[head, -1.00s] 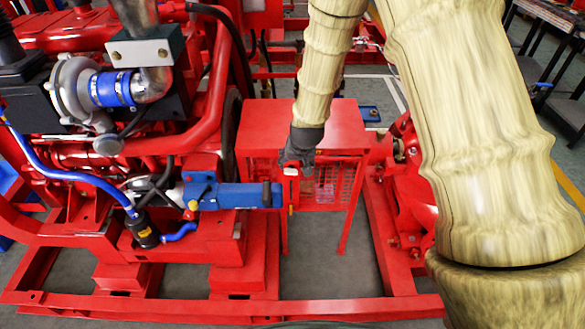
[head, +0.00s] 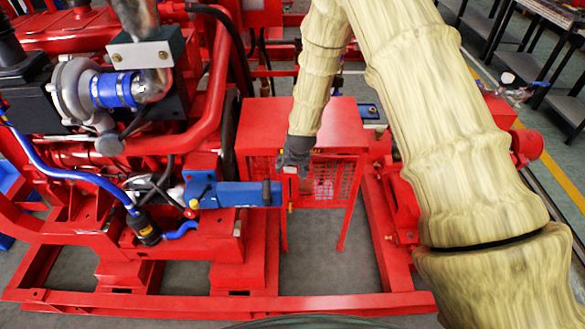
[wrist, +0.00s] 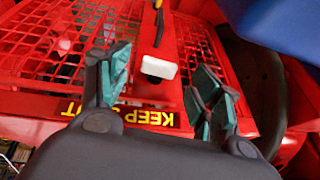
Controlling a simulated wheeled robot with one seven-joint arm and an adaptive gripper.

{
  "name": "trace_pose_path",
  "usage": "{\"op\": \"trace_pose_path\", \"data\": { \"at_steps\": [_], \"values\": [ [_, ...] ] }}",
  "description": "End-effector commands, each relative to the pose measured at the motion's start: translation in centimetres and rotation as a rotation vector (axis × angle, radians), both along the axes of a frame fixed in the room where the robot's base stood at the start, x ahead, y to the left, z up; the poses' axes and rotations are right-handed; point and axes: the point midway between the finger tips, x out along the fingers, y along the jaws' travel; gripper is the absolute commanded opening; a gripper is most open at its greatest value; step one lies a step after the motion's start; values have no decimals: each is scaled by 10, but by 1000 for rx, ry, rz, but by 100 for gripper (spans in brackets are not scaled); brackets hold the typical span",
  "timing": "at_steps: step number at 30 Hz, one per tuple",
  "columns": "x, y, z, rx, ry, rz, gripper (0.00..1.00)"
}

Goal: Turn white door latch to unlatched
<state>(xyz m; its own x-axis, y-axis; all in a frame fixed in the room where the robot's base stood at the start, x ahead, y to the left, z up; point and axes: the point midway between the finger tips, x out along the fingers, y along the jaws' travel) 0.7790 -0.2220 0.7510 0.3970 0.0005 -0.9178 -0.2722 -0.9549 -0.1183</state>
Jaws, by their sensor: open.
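The white door latch (wrist: 158,68) is a small block on the red frame of a mesh guard door, seen in the wrist view. My gripper (wrist: 163,90) is open, with one teal-padded finger to the left of the latch and the other to its right. Neither finger visibly touches the latch. In the head view my gripper (head: 292,164) is small and dark at the front of the red guard box (head: 330,125). It largely hides the latch there.
The mesh panel (wrist: 70,40) spreads left of the latch, with a yellow "KEEP" label (wrist: 150,117) below.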

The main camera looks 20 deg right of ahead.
Motion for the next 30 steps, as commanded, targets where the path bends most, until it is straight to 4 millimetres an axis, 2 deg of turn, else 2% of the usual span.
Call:
{"op": "trace_pose_path", "data": {
  "at_steps": [9,20,27,28,30],
  "values": [
    [10,0,-22,0,0,0,64],
    [11,0,-25,0,-1,-1,64],
    [11,0,-24,0,-1,-1,22],
    [11,0,-24,0,-1,-1,19],
    [11,-1,-24,0,-1,-1,19]
  ]
}}
